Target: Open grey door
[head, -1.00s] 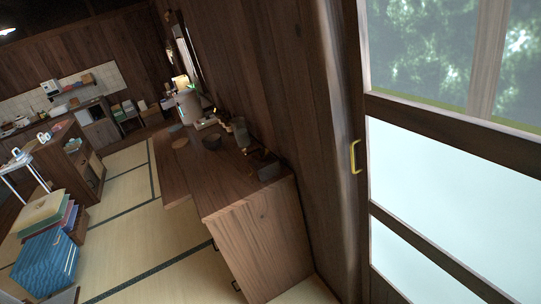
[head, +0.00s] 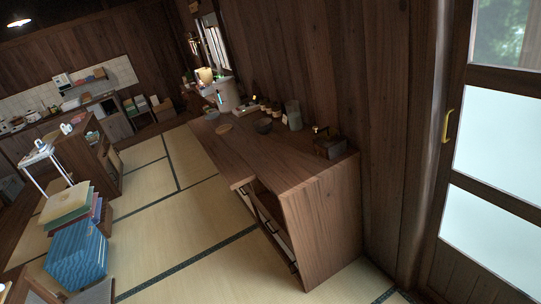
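A tall door (head: 489,186) stands at the right edge, with a dark wooden frame and pale frosted panes below a clearer upper pane. A yellow handle (head: 447,126) is on its left side. The door looks closed, and its right part is cut off by the picture edge. I cannot tell if this is the grey door; no other plainly grey door shows. My gripper is not in view, so its state and its distance from the handle do not show.
A long wooden counter (head: 310,190) with small items stands along the wall, left of the door. Tatami floor (head: 190,245) is open left of it. A blue box (head: 77,256) with stacked cushions and a white rack (head: 45,165) stand at left.

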